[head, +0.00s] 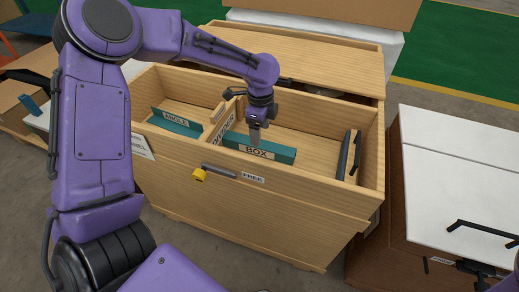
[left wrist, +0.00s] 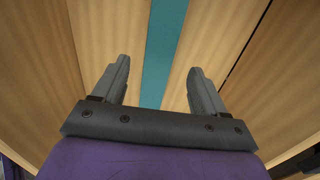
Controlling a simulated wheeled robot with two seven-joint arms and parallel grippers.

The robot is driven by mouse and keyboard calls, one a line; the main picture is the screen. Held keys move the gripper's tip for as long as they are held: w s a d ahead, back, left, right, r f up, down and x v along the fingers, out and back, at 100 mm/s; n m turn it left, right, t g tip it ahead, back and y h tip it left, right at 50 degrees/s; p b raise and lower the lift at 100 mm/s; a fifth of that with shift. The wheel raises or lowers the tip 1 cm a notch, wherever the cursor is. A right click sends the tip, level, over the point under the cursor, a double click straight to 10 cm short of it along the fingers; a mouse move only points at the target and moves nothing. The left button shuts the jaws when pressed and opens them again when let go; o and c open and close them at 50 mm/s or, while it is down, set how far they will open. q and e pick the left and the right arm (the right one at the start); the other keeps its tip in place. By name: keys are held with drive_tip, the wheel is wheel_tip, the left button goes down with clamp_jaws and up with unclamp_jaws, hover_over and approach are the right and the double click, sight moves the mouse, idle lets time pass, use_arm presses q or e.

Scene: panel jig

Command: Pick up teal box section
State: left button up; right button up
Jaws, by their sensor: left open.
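The teal box section (head: 283,154) is a long teal bar inside the right compartment of the wooden chest, by the BOX label (head: 257,152). My left gripper (head: 254,138) points down over it from above. In the left wrist view, the teal bar (left wrist: 163,45) runs as a straight strip between the two open fingers of the gripper (left wrist: 158,66), with gaps on both sides. The fingers look empty; whether the tips are level with the bar cannot be told. My right gripper is not in view.
The wooden chest (head: 240,222) has walls around the bar and a divider (head: 219,132). Another teal piece (head: 184,127) marked ANGLE lies in the left compartment. A black handle-like part (head: 349,155) is at the right wall. A white-topped cabinet (head: 460,165) stands at right.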

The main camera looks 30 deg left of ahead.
sight(279, 152)
use_arm(q)
wheel_tip(279, 152, down, 7)
drive_tip(key=shift+r+b, duration=0.2)
drive_tip(key=shift+b, duration=0.9)
drive_tip(key=shift+r, duration=0.1)
drive_tip(key=c, duration=1.3)
